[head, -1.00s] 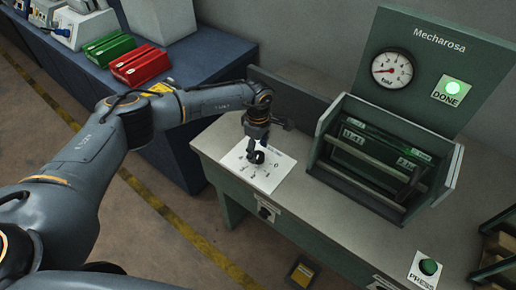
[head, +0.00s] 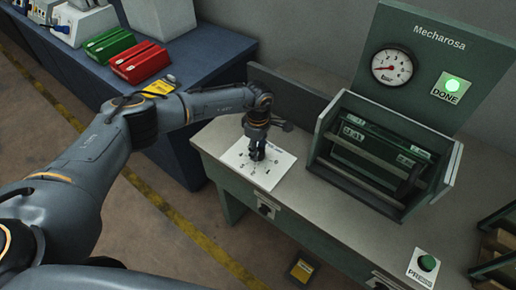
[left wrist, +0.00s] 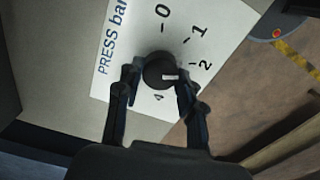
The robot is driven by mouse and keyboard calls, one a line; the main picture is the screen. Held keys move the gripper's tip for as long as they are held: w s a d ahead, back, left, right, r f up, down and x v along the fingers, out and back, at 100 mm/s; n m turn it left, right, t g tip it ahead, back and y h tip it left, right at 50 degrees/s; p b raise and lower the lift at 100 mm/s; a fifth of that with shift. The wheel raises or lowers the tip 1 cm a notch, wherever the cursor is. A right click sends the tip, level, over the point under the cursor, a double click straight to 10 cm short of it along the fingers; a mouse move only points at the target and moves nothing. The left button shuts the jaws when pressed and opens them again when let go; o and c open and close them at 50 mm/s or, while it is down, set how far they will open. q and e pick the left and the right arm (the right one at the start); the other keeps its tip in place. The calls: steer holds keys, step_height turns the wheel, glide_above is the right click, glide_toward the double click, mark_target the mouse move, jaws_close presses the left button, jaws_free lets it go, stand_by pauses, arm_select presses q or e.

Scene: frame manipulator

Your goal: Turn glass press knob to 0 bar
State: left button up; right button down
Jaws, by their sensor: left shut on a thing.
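The black round press knob (left wrist: 157,70) sits on a white dial sheet (left wrist: 118,50) printed "PRESS bar" in the left wrist view. Its white mark points right, near the 2; the 0 is at the top of the dial. My left gripper (left wrist: 157,80) has a finger on either side of the knob and is shut on it. In the head view my left gripper (head: 257,152) is over the sheet (head: 273,175), and the knob is mostly hidden by it. My right gripper is not in view.
The green press (head: 378,165) stands right of the dial sheet, with a round gauge (head: 392,66), a lit green DONE lamp (head: 453,86) and a green PRESS button (head: 428,263). Red cases (head: 140,63) and a green case (head: 109,47) lie on the blue bench at the left.

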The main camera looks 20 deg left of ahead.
arm_select(q)
steer(key=n+b, duration=0.2)
steer(key=n, duration=0.1)
steer(key=shift+f+n, duration=0.1)
steer(key=shift+n, duration=0.2)
steer(key=n+b, duration=0.2)
steer(key=n, duration=0.3)
steer(key=shift+b, duration=0.3)
steer(key=n+b, duration=0.1)
steer(key=n, duration=0.4)
steer(key=n+b, duration=0.1)
steer(key=n, duration=0.3)
steer(key=shift+n+b, duration=0.3)
steer(key=o, duration=1.2)
